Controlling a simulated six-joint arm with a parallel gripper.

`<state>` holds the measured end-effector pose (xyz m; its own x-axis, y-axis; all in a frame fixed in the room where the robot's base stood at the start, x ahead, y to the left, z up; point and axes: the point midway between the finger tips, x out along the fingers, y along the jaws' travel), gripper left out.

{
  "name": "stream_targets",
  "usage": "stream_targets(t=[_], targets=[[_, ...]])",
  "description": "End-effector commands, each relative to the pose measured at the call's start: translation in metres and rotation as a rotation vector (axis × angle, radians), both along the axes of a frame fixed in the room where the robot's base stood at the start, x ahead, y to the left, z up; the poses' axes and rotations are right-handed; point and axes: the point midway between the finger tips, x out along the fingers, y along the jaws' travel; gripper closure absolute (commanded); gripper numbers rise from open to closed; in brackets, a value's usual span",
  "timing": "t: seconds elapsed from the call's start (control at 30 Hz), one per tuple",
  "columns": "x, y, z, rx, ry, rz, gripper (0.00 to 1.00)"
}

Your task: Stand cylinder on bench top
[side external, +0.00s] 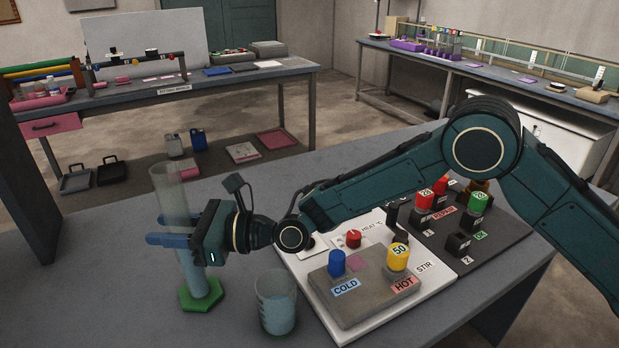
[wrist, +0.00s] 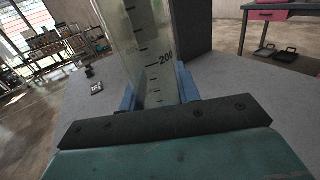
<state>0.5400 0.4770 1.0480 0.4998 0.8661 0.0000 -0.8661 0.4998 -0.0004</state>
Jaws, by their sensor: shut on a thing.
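A clear graduated cylinder (side external: 195,280) with a green hexagonal base (side external: 201,296) is at the left of the side external view. It holds pale blue liquid in its lower part. It leans, with its top toward the left. The base is at or just above the bench top (side external: 110,290); I cannot tell if it touches. My gripper (side external: 172,232) is shut on the cylinder's middle, with blue fingers on either side of the tube. In the wrist view the cylinder (wrist: 145,45) stands between the fingers (wrist: 158,92), with its 200 mark showing. Its base is hidden there.
A beaker (side external: 276,302) with bluish liquid stands right of the green base. A white hotplate panel with a grey block (side external: 360,290), a blue COLD knob and a yellow HOT knob lies further right. The bench left of the cylinder is clear.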

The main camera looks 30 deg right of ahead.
Motion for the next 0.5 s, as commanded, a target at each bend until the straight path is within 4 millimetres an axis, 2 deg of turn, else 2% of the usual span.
stream_targets(t=[0.13,0.17,0.27,0.5], targets=[[0.0001,0.0002,-0.0017,0.002,-0.001,0.0,1.0],[0.0,0.0001,-0.0025,0.0,0.0,0.0,0.64],[0.0,0.0001,-0.0023,0.0,0.0,0.0,0.46],[0.0,0.0001,-0.0022,0.0,0.0,0.0,0.46]])
